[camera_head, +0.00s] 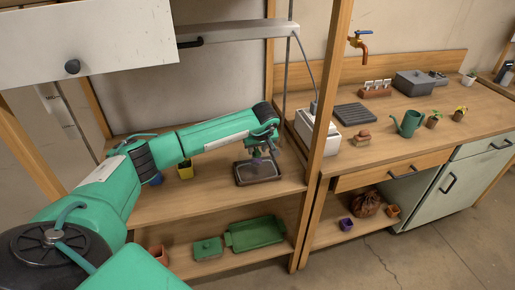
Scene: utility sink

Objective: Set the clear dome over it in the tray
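A dark-rimmed tray (240,181) with a grey inside lies on the wooden shelf at the middle of the picture. My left arm reaches in from the left, and its gripper (258,152) points down over the back part of the tray. A small purple and green thing (257,155) shows at the fingertips; it is too small to tell whether it is held or stands in the tray. The finger gap is not clear. I cannot make out a clear dome. My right gripper is out of view.
A wooden post (323,130) stands right of the tray, with a white box-shaped appliance (303,127) behind it. A green tray (256,233) lies on the lower shelf. A white hanging cabinet (120,40) is above my arm.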

